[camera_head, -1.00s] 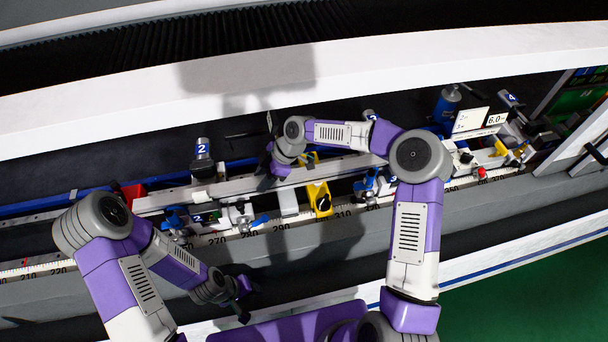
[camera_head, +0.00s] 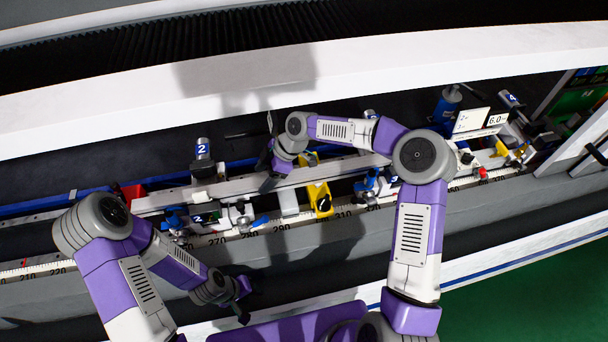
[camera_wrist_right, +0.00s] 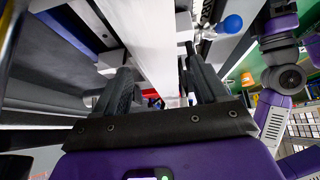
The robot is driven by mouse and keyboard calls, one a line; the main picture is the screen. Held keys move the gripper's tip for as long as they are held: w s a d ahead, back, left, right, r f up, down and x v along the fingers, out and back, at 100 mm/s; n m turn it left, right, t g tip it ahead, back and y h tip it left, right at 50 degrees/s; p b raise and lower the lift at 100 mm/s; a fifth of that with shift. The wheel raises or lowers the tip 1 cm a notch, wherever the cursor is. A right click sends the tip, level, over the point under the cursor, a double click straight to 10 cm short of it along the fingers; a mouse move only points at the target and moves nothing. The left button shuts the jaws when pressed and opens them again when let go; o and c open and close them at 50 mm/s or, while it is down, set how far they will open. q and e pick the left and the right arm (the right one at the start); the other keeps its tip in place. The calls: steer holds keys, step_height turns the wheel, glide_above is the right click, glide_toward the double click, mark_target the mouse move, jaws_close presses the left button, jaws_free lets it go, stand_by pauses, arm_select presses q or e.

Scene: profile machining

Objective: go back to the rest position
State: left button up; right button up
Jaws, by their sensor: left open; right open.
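My right gripper (camera_head: 267,155) is open over the left half of a long pale metal profile (camera_head: 235,187) on the machine. In the right wrist view the profile (camera_wrist_right: 155,45) runs between the two dark fingers of this gripper (camera_wrist_right: 160,95), and nothing is clamped in them. I cannot tell whether a finger touches it. My left gripper (camera_head: 244,301) is open and empty, low in the head view, in front of the machine's scale rail.
Blue clamp units marked 2 (camera_head: 203,149) and a yellow block (camera_head: 320,198) stand along the profile. A red part (camera_head: 133,196) is at its left end. A display (camera_head: 470,122) is at the right. The green floor (camera_head: 520,290) is clear.

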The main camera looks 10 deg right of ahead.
arm_select(q)
steer(key=shift+f, duration=0.2)
arm_select(e)
steer(key=v, duration=0.6)
steer(key=shift+d, duration=0.1)
